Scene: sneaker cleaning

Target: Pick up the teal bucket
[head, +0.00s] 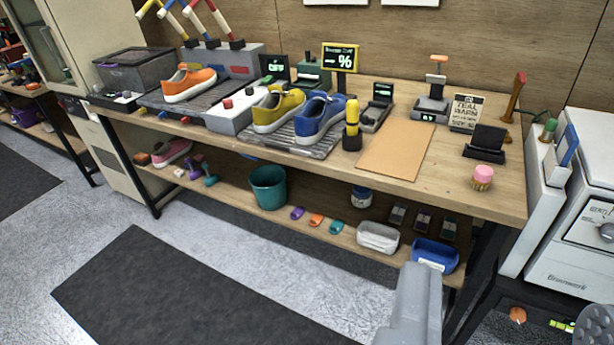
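The teal bucket (268,188) stands upright on the lower shelf of the wooden workbench, left of the picture's middle. Its open rim faces up, and the bench top is above it. A grey part of my arm or gripper (414,305) shows at the bottom right, well apart from the bucket. Its fingertips cannot be made out, so I cannot tell whether it is open or shut.
The lower shelf (228,194) also holds small purple, orange and teal pieces (316,220), a white bin (378,237) and a blue bin (435,255). Sneakers (320,117) stand on the bench top. The floor before the bench is clear, with a dark mat (170,290).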

